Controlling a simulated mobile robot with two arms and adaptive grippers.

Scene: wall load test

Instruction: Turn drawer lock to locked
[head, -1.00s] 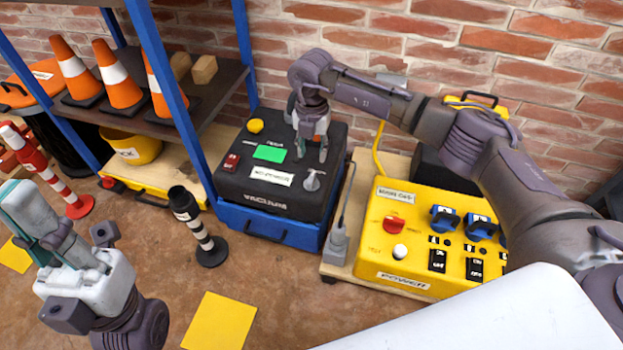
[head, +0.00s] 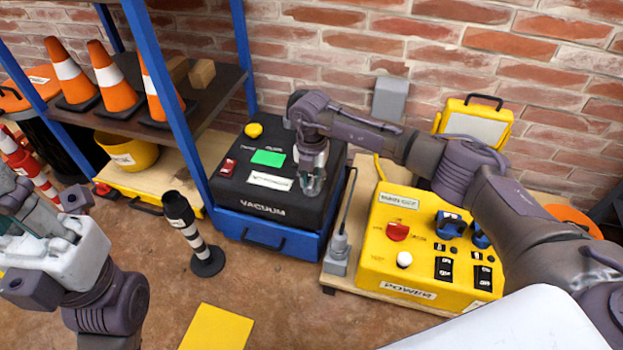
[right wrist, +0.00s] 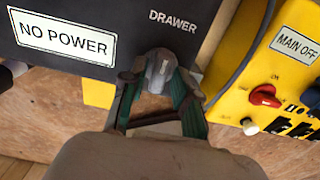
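The drawer lock is a grey knob (right wrist: 160,70) beside the word DRAWER on the black top of the vacuum unit (head: 225,180). My right gripper (head: 312,185) reaches down onto the knob and hides most of it in the head view. In the right wrist view, the gripper's green-padded fingers (right wrist: 161,80) are on both sides of the knob, with no clear gap, and appear closed on it. The knob's exact angle is hard to read. My left gripper (head: 20,205) is partly cut off at the left edge, far from the unit; its finger opening is unclear.
A yellow power box (head: 385,265) with a red knob and switches stands to the right of the unit. A blue shelf post (head: 170,100) and orange cones (head: 112,80) are to its left. The brick wall is behind.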

